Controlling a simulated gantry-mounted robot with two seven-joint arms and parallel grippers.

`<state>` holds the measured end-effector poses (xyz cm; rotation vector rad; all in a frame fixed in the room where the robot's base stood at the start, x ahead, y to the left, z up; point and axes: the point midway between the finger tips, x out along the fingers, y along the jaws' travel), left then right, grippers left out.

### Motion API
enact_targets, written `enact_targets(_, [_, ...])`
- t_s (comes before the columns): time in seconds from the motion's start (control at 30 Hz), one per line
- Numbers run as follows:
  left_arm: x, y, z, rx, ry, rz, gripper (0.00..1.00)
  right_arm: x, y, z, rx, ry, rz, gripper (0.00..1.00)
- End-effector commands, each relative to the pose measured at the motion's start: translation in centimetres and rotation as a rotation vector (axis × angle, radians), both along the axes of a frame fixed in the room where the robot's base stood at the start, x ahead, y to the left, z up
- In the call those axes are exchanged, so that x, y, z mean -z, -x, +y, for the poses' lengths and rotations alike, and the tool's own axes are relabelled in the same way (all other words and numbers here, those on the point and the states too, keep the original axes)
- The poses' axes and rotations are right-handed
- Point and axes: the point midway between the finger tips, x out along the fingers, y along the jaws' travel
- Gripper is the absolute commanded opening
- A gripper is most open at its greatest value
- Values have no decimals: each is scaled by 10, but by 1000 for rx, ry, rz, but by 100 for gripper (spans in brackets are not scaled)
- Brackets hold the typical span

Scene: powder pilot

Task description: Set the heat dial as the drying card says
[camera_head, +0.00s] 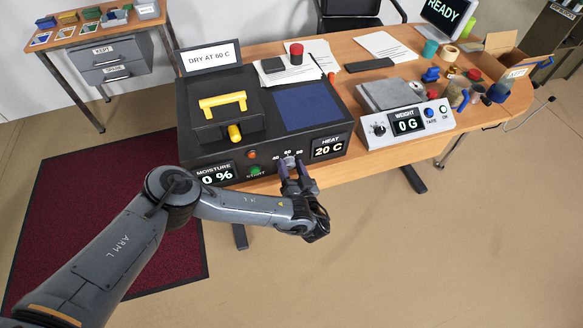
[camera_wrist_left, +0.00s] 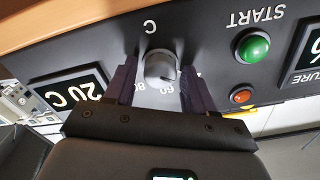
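The drying card (camera_head: 208,57) stands at the back of the black dryer (camera_head: 262,140) and reads "DRY AT 60 C". The heat dial (camera_wrist_left: 160,66) is a round grey knob on the dryer's front panel, with 60 and 80 printed by it in the left wrist view. The heat display (camera_head: 329,147) reads 20 C. My left gripper (camera_head: 292,169) is at the dial, its two dark fingers on either side of the knob. The fingers look open, with a gap at least on one side. The knob's pointer is too small to read surely. My right gripper is out of view.
The green start button (camera_wrist_left: 253,47) and an orange-red light (camera_wrist_left: 242,96) sit beside the dial. The moisture display (camera_head: 215,174) is at the panel's left, partly hidden by my arm. A scale (camera_head: 405,125) stands right of the dryer. The floor in front is clear.

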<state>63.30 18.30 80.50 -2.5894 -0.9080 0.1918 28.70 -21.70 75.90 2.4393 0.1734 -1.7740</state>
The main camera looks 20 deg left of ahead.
Motion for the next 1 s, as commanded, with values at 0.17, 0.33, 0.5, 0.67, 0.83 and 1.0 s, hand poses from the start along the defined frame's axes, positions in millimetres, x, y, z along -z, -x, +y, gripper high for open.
enact_targets(0.17, [0, 0, 0, 0, 0, 0, 26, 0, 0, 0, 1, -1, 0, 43])
enact_targets(0.33, [0, 0, 0, 0, 0, 0, 8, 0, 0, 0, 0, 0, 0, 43])
enact_targets(0.5, [0, 0, 0, 0, -11, 9, 8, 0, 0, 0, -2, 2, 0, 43])
enact_targets(0.67, [0, 0, 0, 0, -49, 38, 8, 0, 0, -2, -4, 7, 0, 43])
enact_targets(0.83, [0, 0, -1, 0, -129, 101, 8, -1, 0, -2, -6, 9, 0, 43])
enact_targets(1.0, [-1, 0, -1, 0, -242, 192, 8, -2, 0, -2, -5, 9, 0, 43])
